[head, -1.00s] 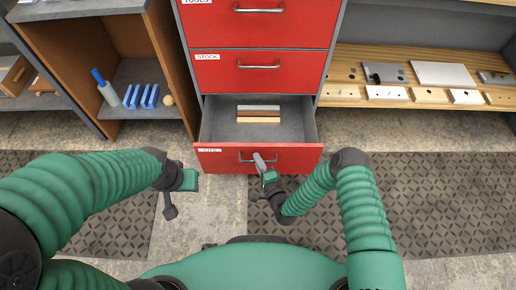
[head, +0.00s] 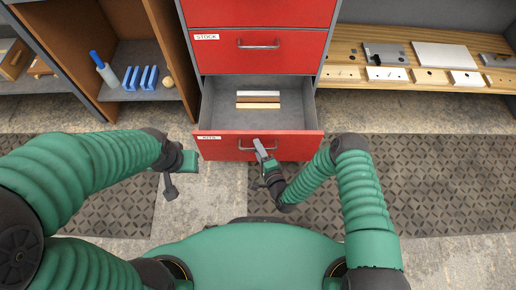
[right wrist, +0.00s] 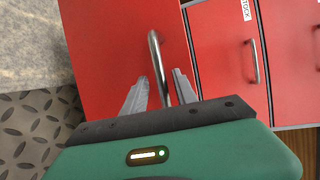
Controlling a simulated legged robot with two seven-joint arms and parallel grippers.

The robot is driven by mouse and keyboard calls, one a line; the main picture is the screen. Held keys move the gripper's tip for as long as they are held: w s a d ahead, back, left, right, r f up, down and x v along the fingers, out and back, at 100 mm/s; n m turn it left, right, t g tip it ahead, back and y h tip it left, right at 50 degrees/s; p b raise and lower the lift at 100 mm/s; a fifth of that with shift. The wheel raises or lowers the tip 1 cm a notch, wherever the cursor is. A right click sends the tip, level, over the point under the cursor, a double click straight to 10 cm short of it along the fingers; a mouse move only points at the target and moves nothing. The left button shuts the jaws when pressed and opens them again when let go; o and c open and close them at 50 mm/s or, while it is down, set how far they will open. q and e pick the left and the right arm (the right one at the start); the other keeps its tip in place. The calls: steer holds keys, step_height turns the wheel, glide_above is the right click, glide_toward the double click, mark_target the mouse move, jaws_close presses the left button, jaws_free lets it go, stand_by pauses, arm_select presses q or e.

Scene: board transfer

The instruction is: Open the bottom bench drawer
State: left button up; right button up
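The bottom bench drawer (head: 222,147) has a red front and stands pulled out, with its grey inside showing. Its metal bar handle (right wrist: 156,62) passes between the two fingers of my right gripper (right wrist: 158,82) in the right wrist view. Narrow gaps show between the bar and the fingers, so that gripper looks open around the handle. In the head view my right gripper (head: 260,148) is at the middle of the drawer front and covers part of the handle. My left gripper (head: 170,187) hangs over the floor at left, away from the drawer; its fingers are unclear.
Light and brown bars (head: 258,99) lie in the drawer. A shut red drawer labelled STOCK (head: 220,52) is above it. An open cabinet (head: 130,60) with a bottle and blue pieces is at left. A wooden shelf (head: 350,90) with blocks is at right. Floor in front is clear.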

steer(key=shift+r, duration=0.1)
steer(key=shift+s+r, duration=0.1)
steer(key=shift+s, duration=0.1)
steer(key=p+v, duration=0.6)
steer(key=v, duration=1)
steer(key=shift+s, duration=0.15)
steer(key=shift+d, duration=0.15)
